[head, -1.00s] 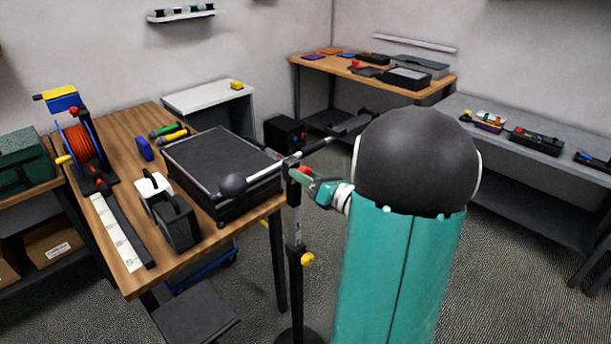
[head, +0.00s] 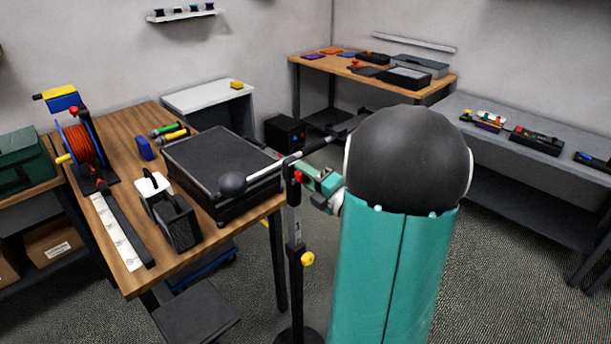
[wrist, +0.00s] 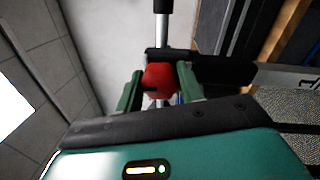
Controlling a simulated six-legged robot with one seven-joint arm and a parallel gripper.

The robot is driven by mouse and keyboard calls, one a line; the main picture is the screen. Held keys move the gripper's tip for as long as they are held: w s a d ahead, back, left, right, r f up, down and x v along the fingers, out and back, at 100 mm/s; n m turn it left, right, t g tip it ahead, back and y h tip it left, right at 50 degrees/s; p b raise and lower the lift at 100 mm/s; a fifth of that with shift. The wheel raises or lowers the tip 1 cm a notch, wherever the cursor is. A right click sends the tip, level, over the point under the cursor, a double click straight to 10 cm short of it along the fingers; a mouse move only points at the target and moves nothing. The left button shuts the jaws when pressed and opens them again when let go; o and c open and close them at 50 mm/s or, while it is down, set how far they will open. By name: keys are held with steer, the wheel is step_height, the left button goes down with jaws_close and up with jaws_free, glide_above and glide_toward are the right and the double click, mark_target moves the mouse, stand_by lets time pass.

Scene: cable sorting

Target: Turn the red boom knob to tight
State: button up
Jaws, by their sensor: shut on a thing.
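The red boom knob (wrist: 160,78) sits at the joint of the boom stand and fills the gap between my fingers in the wrist view. My gripper (wrist: 160,92) is shut on it, one green finger on each side. In the head view my gripper (head: 306,178) is at the top of the stand pole (head: 294,232), and a bit of the red knob (head: 298,176) shows there. The boom bar (head: 275,166) slants across the pole, with a dark ball-like end (head: 232,184) at its lower left. How tight the knob is cannot be told.
A yellow knob (head: 308,258) is lower on the pole. A black case (head: 222,158) lies on the wooden table (head: 118,262) just left of the stand, under the boom. The cable reel (head: 82,145) stands farther left. Carpeted floor is clear to the right.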

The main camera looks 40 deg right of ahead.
steer(key=shift+m, duration=0.6)
steer(key=o, duration=1)
steer(key=shift+s+r, duration=0.1)
